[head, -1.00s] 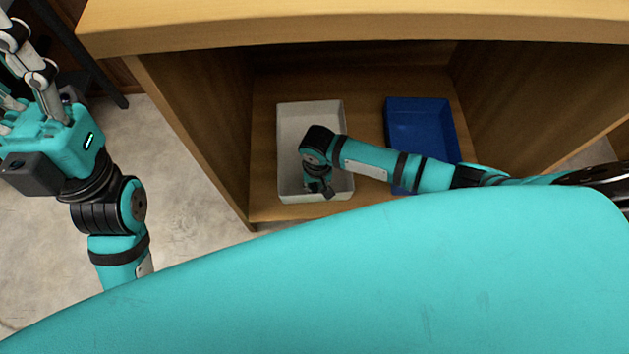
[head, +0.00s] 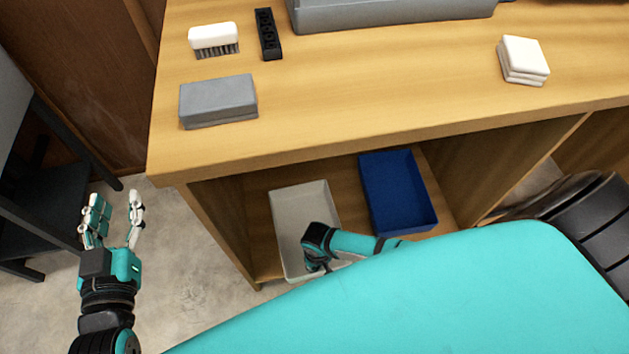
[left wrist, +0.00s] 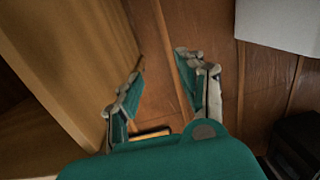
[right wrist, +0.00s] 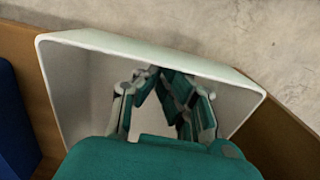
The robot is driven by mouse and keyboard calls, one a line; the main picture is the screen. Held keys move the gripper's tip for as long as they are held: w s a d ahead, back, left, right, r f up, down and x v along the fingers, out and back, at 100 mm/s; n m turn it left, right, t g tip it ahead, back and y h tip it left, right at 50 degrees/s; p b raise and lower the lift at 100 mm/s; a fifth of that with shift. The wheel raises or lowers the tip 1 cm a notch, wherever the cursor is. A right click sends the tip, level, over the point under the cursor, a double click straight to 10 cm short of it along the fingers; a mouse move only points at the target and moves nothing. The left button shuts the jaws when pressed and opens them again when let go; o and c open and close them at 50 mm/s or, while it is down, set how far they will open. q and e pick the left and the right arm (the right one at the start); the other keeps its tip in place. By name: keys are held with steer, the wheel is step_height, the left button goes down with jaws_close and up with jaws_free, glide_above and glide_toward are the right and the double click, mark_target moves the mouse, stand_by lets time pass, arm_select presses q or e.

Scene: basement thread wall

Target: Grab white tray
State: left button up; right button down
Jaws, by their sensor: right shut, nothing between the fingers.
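The white tray (head: 300,204) lies on the wooden shelf under the counter, left of a blue tray (head: 398,190). My right arm reaches into it from the right in the head view, its wrist over the tray's near half. In the right wrist view my right gripper (right wrist: 160,75) is shut and empty, its fingers pointing into the white tray (right wrist: 90,85). Whether the fingertips touch the tray cannot be told. My left gripper (head: 117,202) is open and empty, left of the cabinet and away from the tray.
On the counter (head: 370,100) are a white brush (head: 213,37), a black block (head: 268,33), a grey box (head: 218,100), a large grey container (head: 390,14) and stacked white squares (head: 523,58). The cabinet's side panel (head: 222,225) stands left of the white tray. A dark stand (head: 45,205) is at far left.

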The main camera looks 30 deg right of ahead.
arm_select(q)
steer(key=s+a+f+g+y+p, duration=0.1)
steer(key=s+a+f+g, duration=0.1)
steer(key=f+g, duration=0.3)
step_height(320, 180, down, 3)
steer(key=shift+s+r+y, duration=0.2)
steer(key=shift+s+y, duration=0.1)
steer(key=shift+s, duration=0.45)
arm_select(e)
steer(key=s, duration=0.2)
steer(key=shift+s+a, duration=0.35)
steer(key=shift+a, duration=0.05)
arm_select(q)
steer(key=shift+p, duration=0.3)
arm_select(e)
steer(key=shift+w, duration=0.1)
